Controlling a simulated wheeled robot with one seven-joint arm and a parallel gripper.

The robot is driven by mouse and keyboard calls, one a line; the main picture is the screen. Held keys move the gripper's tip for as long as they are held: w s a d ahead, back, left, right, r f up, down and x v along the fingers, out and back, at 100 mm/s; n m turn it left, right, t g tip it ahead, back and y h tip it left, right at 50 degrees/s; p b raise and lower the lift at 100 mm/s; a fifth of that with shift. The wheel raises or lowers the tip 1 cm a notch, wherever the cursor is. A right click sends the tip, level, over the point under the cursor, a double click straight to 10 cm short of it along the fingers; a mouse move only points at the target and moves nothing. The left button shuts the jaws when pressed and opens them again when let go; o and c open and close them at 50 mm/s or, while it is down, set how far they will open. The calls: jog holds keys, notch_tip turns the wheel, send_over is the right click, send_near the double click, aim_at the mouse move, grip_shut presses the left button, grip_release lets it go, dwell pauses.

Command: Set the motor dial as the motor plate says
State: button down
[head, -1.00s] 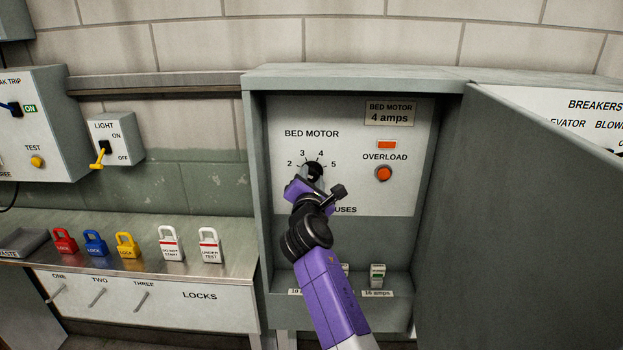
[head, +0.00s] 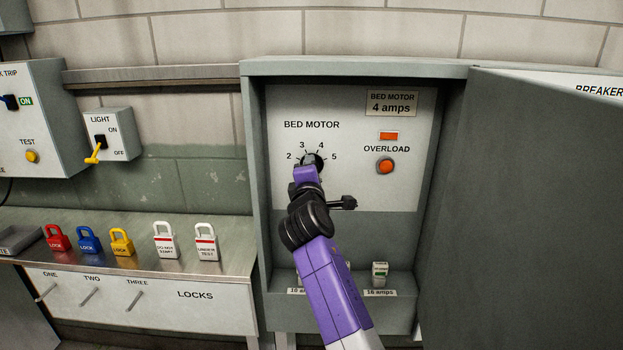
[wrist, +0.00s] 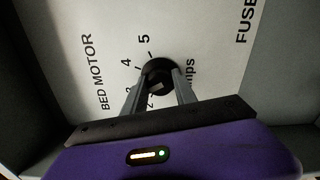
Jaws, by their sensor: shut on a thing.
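The motor plate (head: 391,103) at the upper right of the panel reads "BED MOTOR 4 amps". The black motor dial (head: 317,159) sits below the "BED MOTOR" label, with marks 2, 3, 4 and 5 around it. My gripper (head: 309,166) reaches up from below and covers most of the dial in the head view. In the wrist view, the fingers of my gripper (wrist: 158,92) are shut on the dial (wrist: 160,72), one on each side. The dial's pointer is hidden or too dark to read.
An orange overload button (head: 385,166) and an orange lamp (head: 389,136) are right of the dial. The open cabinet door (head: 535,200) stands to the right. Fuses (head: 380,274) stand on the ledge below. Several padlocks (head: 121,242) are on the left counter.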

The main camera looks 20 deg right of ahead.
jog(key=shift+f+m+b, duration=0.2)
jog(key=shift+m+b, duration=3.1)
jog(key=shift+m, duration=1.5)
jog(key=c, duration=1)
grip_release()
jog(key=shift+r, duration=0.1)
jog(key=shift+s, duration=0.1)
jog(key=v, duration=0.7)
jog(key=shift+s, duration=0.3)
